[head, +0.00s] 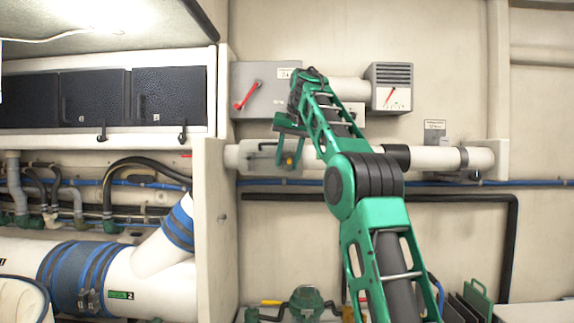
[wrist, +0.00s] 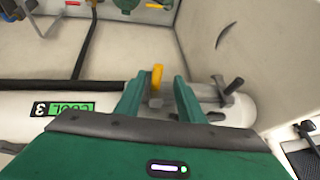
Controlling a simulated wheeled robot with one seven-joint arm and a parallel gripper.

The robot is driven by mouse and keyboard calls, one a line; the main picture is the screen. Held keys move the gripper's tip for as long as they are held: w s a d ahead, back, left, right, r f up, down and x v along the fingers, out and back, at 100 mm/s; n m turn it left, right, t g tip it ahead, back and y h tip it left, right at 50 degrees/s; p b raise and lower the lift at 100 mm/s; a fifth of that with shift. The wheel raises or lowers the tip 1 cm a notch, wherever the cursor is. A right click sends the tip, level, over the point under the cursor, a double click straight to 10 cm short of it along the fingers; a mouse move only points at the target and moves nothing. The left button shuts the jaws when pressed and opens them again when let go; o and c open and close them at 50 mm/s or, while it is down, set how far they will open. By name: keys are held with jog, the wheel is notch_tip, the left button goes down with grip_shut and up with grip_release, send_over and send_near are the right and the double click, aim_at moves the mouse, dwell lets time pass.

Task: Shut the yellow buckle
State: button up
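The yellow buckle (wrist: 157,77) stands up from a white pipe (wrist: 22,108) in the wrist view, with metal parts beside it. In the head view a small orange-yellow bit (head: 288,161) shows by the pipe below my gripper, probably the same buckle. My gripper (wrist: 160,84) is open. Its two green fingers point toward the pipe, one on each side of the buckle, with gaps visible on both sides. Whether either finger touches it I cannot tell. In the head view my gripper (head: 287,150) is at the pipe, partly hidden by my arm.
A grey box with a red handle (head: 247,96) and a gauge box (head: 391,90) are on the wall above the pipe. A pale upright panel (head: 213,220) stands left of my gripper. A black hose (head: 430,197) runs below. A dark lever (wrist: 233,86) is near the buckle.

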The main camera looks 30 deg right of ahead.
jog(key=shift+s+d, duration=0.15)
dwell(0.5)
jog(key=shift+v, duration=1.4)
jog(key=s+a, duration=0.2)
jog(key=s, duration=0.9)
jog(key=shift+s+a, duration=0.2)
jog(key=shift+r, duration=0.1)
